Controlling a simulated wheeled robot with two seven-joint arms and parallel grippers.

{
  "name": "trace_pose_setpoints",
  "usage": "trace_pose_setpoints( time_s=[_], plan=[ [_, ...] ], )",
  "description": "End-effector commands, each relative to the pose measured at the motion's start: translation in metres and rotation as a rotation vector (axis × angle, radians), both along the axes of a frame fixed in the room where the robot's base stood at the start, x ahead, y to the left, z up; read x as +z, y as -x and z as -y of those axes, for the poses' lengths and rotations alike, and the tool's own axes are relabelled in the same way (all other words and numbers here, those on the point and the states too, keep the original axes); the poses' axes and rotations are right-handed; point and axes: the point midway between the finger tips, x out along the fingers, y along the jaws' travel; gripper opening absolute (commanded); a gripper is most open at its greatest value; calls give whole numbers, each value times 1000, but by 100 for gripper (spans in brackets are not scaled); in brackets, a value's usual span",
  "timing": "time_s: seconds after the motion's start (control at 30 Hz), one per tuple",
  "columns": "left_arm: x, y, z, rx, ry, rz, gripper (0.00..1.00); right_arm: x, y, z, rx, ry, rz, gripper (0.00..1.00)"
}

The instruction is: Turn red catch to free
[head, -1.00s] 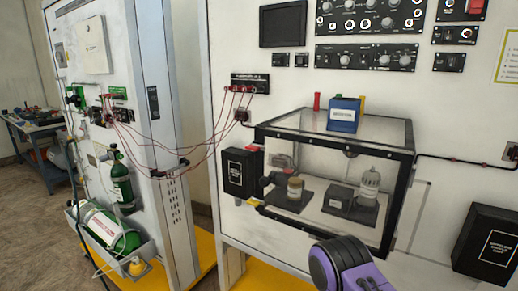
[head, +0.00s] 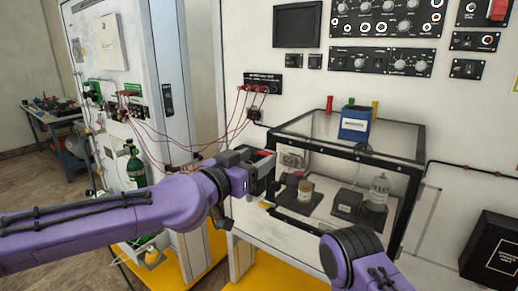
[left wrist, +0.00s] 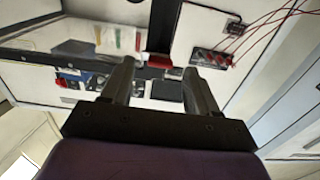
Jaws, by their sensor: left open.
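The red catch (head: 263,154) is at the upper left corner of the clear, black-framed box (head: 347,151). In the head view it is partly hidden by my left gripper (head: 264,172), which is beside that corner. A yellow catch (head: 266,204) shows lower on the same side. My right arm shows at the bottom, but its gripper is out of view.
A blue block (head: 355,124) stands on the box top beside red, yellow and green upright pieces. Red cables (head: 213,160) hang left of the box, near my left arm. A black unit (head: 492,252) is at the lower right. Panels with knobs (head: 388,19) are above.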

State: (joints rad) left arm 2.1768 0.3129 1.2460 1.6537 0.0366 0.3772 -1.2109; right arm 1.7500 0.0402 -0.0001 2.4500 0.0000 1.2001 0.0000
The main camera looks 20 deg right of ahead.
Motion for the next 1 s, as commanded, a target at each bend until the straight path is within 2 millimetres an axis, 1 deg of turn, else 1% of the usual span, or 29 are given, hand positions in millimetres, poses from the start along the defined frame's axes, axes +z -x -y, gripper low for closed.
trace_pose_setpoints(
  time_s=[0.03,0.13,0.43,0.47,0.5,0.57,0.6,0.83,1.0],
  plan=[
    [3,-5,7,-1,0,-2,60,7,0,0,0,0,0,36],
    [1,-11,14,0,0,-1,60,10,0,0,0,0,0,36],
    [-1,-13,17,1,1,-1,60,9,0,0,0,0,0,36],
    [-1,-13,17,1,1,-1,50,9,0,0,0,0,0,36],
    [-1,-13,17,1,1,-1,37,9,0,0,0,0,0,36],
    [-1,-13,17,1,1,-1,17,9,0,0,0,0,0,36],
    [-1,-13,17,1,1,-1,4,9,0,0,0,0,0,36],
    [-1,-13,17,1,6,-7,3,9,0,0,0,0,0,36],
    [-1,-13,17,1,36,-46,4,6,0,0,0,0,0,36]
  ],
)
